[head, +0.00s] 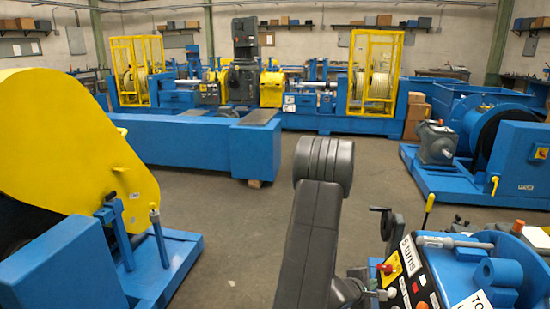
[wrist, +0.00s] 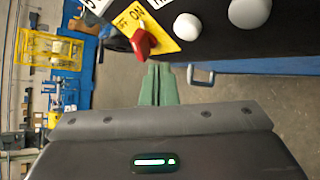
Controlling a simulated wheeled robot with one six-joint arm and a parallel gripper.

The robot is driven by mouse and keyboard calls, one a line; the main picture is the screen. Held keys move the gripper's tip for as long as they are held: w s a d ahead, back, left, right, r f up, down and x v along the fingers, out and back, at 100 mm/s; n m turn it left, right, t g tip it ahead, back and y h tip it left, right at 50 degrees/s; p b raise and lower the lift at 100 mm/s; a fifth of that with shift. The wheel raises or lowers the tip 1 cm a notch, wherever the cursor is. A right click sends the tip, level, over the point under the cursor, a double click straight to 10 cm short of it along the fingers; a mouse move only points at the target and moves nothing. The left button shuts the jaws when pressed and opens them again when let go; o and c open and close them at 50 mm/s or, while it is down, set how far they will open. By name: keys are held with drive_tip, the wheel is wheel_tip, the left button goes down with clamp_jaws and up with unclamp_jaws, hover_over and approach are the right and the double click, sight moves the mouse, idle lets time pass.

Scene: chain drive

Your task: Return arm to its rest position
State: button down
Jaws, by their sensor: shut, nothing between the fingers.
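My gripper (wrist: 160,84) shows in the wrist view as two green fingers, pressed together with nothing between them. Just above the fingertips in that view is the edge of a dark control panel (wrist: 205,45). The panel carries a red switch (wrist: 144,41) on a yellow ON/OFF plate and pale round knobs (wrist: 250,12). I cannot tell whether the fingers touch the panel; a small gap seems to show beside the switch. In the head view my grey arm rises at the bottom centre, and I cannot make out the gripper there.
The control panel (head: 411,275), with a "5 turns" label, stands on a blue machine at bottom right. A yellow guard (head: 70,140) is at left. A long blue bench (head: 190,145) lies ahead, and a blue motor stand (head: 460,180) at right.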

drive_tip(key=shift+f+b, duration=0.25)
drive_tip(key=shift+b, duration=0.2)
drive_tip(key=w+a+r+p, duration=0.1)
drive_tip(key=a+r+p, duration=0.2)
drive_tip(key=a+p, duration=0.2)
drive_tip(key=shift+p, duration=0.5)
